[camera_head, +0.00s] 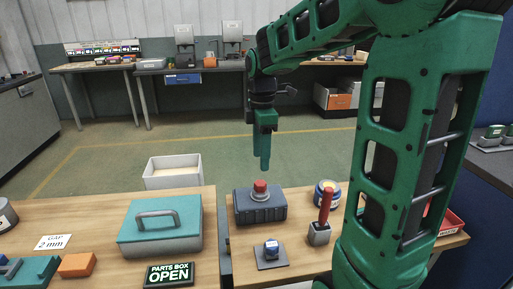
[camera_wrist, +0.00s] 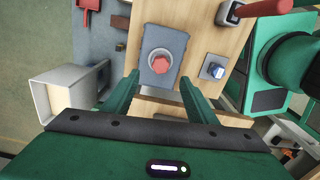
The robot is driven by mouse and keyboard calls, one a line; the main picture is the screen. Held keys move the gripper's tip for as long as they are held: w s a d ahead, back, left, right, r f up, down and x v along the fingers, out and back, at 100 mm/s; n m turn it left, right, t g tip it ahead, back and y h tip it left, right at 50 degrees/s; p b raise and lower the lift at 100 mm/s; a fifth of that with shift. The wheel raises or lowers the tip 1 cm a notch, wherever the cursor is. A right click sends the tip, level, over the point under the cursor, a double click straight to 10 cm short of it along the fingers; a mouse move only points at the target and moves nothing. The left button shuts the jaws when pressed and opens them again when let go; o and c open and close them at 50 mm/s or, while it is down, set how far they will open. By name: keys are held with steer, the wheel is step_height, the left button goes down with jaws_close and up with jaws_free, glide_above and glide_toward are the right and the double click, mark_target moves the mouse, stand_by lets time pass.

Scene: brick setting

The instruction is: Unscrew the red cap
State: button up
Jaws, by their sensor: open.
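The red cap (camera_head: 260,186) sits on a light grey collar on top of a dark grey box (camera_head: 262,211) on the wooden table. In the wrist view the red cap (camera_wrist: 160,65) looks faceted and lies ahead of my fingertips, between their lines. My gripper (camera_head: 264,166) hangs above and slightly behind the cap, pointing down and apart from it. In the wrist view its two green fingers (camera_wrist: 158,76) are spread with nothing between them.
A small blue-topped block (camera_head: 271,249) stands on a plate in front of the box. A teal parts box (camera_head: 160,228) is to the left, with a white bin (camera_head: 173,173) behind.

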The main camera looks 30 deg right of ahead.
mark_target(260, 182)
step_height(260, 182, down, 9)
steer(key=shift+a+r, duration=0.1)
stand_by(0.3)
steer(key=c, duration=1.3)
steer(key=shift+o, duration=0.2)
steer(key=n, duration=0.7)
steer(key=n, duration=0.6)
steer(key=shift+n, duration=0.4)
steer(key=o, duration=1.6)
